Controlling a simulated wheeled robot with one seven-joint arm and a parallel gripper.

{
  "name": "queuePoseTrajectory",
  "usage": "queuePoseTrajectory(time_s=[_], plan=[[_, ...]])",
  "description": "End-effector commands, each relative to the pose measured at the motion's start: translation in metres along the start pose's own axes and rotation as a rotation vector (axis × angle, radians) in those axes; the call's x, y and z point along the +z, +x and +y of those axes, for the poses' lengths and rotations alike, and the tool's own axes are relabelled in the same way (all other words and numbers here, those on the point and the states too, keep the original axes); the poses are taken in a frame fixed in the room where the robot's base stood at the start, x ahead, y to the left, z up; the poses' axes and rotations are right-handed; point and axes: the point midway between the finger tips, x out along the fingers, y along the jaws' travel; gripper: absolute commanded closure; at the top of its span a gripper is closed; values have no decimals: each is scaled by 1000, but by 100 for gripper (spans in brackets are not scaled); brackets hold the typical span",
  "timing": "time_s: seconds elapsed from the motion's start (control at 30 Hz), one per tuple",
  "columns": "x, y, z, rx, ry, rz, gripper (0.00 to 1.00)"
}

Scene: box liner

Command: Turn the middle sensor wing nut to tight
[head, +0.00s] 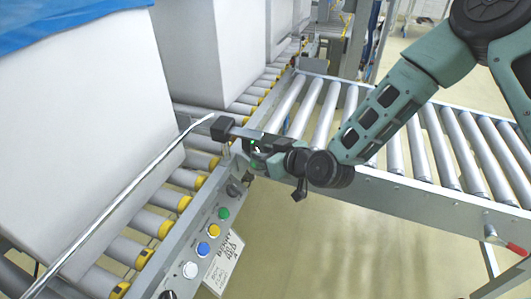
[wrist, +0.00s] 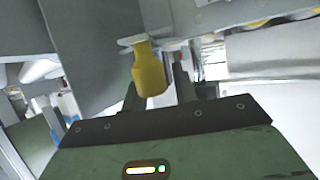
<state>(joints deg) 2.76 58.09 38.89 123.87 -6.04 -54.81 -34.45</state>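My gripper (wrist: 158,88) reaches over the near rail of the conveyor; in the head view its body (head: 266,150) is above the rail, beyond the button panel. In the wrist view its two dark fingers stand apart. A yellow tapered piece with a flat grey top (wrist: 150,72) shows at the gap and overlaps the left finger. I cannot tell whether it is the wing nut or whether the fingers touch it. A dark block (head: 222,128) sits at the gripper's far end, close to the large white box. No wing nut can be made out clearly in the head view.
A white box (head: 75,130) with a blue liner (head: 60,22) stands on the rollers at left; another box (head: 205,50) is behind it. A bright thin rod (head: 130,200) slants before the near box. The button panel (head: 205,248) lies nearer; a side roller conveyor (head: 435,145) runs right.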

Motion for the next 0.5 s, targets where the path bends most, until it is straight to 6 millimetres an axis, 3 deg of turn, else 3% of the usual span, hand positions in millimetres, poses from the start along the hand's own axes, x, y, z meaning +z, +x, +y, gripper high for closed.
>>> queuePoseTrajectory(time_s=[0.07, 0.17, 0.2, 0.5], plan=[[0, 0, 0, 0, 0, 0, 72], [0, 0, 0, 0, 0, 0, 97], [0, 0, 0, 0, 0, 0, 100], [0, 0, 0, 11, 4, 0, 100]])
